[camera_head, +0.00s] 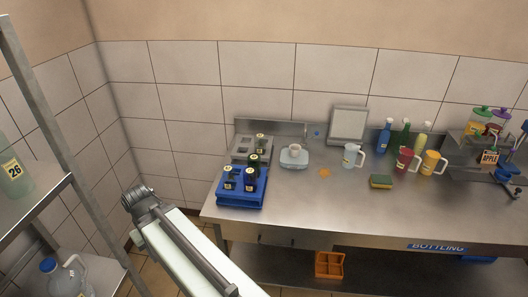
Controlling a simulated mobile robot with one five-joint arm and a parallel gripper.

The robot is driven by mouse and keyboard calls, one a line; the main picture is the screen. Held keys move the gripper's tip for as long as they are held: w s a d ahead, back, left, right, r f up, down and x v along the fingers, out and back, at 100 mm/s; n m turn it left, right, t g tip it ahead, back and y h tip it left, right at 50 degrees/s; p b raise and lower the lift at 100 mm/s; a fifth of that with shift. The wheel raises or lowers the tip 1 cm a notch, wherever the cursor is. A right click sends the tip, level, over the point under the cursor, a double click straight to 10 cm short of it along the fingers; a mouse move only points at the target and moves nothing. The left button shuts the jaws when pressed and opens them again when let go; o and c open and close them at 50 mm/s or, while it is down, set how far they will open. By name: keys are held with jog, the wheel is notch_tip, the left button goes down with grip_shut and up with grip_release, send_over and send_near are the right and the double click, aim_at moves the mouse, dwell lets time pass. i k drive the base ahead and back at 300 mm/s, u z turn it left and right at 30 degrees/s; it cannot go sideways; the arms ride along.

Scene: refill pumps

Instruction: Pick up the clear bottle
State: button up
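Two see-through vessels stand on the metal rack at the left, and I cannot tell for sure which one the task means. A pale greenish, clear bottle (14,178) with a yellow "26" label is on the upper shelf, cut off by the left picture edge. A clear jug (68,278) with a blue cap and a handle is on the lower shelf, cut off at the bottom. My arm reaches up from the bottom to a dark joint right of the rack. No gripper fingers show.
A steel counter (310,205) holds a blue tray (240,200) with several dark bottles, a scale (294,158), jugs (353,156), spray bottles (384,138) and a sponge (381,181). An orange crate (329,264) sits below. A rack post (50,130) stands left of my arm.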

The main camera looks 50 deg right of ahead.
aim_at(260, 139)
jog(key=z, duration=3.2)
jog(key=k, duration=1.25)
jog(key=u, duration=1.3)
jog(key=i, duration=0.95)
jog(key=u, duration=0.1)
